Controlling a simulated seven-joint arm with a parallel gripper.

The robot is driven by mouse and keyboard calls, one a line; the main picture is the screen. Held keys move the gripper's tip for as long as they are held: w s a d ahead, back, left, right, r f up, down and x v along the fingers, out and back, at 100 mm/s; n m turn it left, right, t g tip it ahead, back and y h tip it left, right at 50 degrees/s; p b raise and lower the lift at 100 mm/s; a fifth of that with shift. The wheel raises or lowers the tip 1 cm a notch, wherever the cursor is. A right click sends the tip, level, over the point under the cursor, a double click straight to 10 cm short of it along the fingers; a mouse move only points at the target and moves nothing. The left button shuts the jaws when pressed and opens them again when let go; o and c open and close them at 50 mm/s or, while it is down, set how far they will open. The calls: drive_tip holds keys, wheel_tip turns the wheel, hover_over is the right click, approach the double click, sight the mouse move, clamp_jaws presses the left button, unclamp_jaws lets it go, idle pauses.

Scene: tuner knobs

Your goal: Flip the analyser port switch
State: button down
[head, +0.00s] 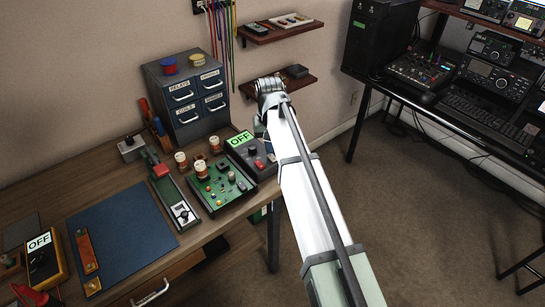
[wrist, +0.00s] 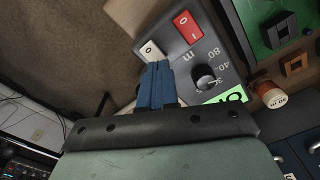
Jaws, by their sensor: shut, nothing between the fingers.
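A dark grey box with a numbered knob (wrist: 205,78) stands in the wrist view. No label readable here tells which rocker is the port switch.
A green-panelled unit (head: 222,186) with copper-coloured coils stands left of the box. A key-like device (head: 172,190) and a blue mat (head: 122,226) lie farther left. A drawer cabinet (head: 188,93) stands behind. The bench ends just right of the box.

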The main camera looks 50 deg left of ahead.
drive_tip(key=shift+f, duration=0.65)
idle(0.4)
drive_tip(key=shift+r, duration=3.5)
